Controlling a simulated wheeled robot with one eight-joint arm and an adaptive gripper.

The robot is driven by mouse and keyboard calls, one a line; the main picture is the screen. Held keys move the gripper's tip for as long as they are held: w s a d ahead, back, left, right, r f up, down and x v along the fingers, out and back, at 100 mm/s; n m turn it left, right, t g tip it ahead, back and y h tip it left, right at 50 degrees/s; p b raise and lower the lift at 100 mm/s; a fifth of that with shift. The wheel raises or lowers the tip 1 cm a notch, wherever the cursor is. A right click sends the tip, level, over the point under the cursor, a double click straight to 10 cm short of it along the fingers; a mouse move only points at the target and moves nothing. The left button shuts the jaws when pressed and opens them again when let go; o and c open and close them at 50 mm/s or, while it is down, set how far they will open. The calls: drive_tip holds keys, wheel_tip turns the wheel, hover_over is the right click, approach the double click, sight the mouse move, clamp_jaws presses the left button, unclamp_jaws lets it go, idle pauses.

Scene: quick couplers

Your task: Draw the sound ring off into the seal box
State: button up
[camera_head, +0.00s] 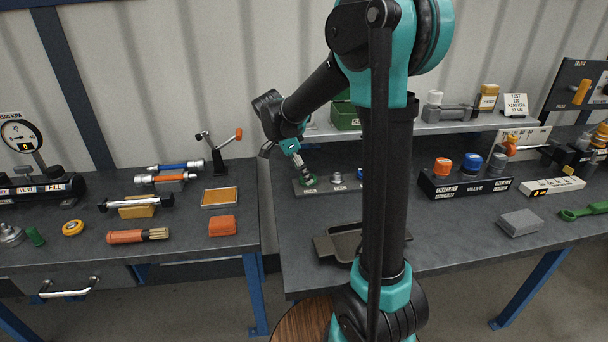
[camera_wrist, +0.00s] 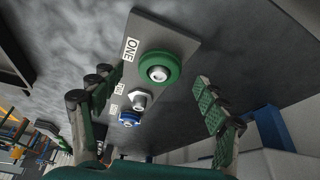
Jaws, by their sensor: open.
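A grey plate (camera_wrist: 178,28) marked ONE carries a green ring (camera_wrist: 163,74) around a metal post, a bare-looking metal fitting (camera_wrist: 140,99) and a blue ring (camera_wrist: 129,117). In the head view my gripper (camera_head: 298,160) is just above the green ring. A green box (camera_head: 344,117) stands on the shelf, its label partly hidden by my arm.
A dark tray (camera_head: 330,246) lies at the bench's front, partly behind my arm. A valve block (camera_head: 465,186) with orange and blue caps and a grey block (camera_head: 519,223) stand to the right. A gap separates the left bench (camera_head: 180,245) from this one.

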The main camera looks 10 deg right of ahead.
drive_tip(key=shift+x, duration=0.8)
drive_tip(key=c, duration=1.4)
drive_tip(key=shift+r, duration=1.85)
drive_tip(key=shift+r, duration=0.1)
drive_tip(key=shift+r, duration=1.95)
